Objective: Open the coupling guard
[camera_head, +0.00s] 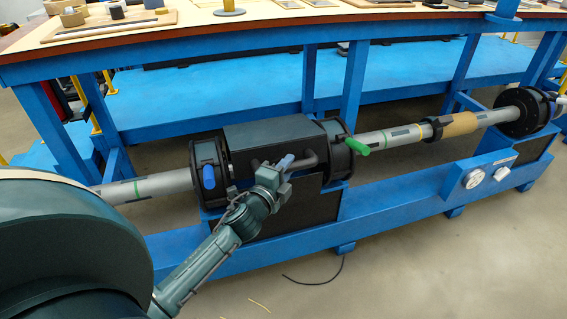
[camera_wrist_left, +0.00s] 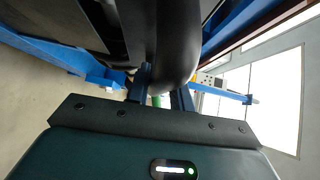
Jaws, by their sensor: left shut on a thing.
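The coupling guard (camera_head: 268,133) is a dark box-shaped cover over the shaft, between two black round flanges. It looks closed in the head view. A dark, thick, bent handle (camera_head: 308,160) is on its front side. My left gripper (camera_head: 284,164) is shut on the handle. In the wrist view the left fingers (camera_wrist_left: 160,92) are on the curved dark handle (camera_wrist_left: 179,45), which fills the upper middle. The fingertips are partly hidden by the handle. My right gripper is in neither view.
A blue lever (camera_head: 208,177) is on the left flange and a green lever (camera_head: 357,147) on the right one. The grey shaft (camera_head: 392,137) runs both ways. A blue workbench (camera_head: 225,95) stands behind. Two gauges (camera_head: 474,178) sit on the blue base at right. The front floor is mostly clear.

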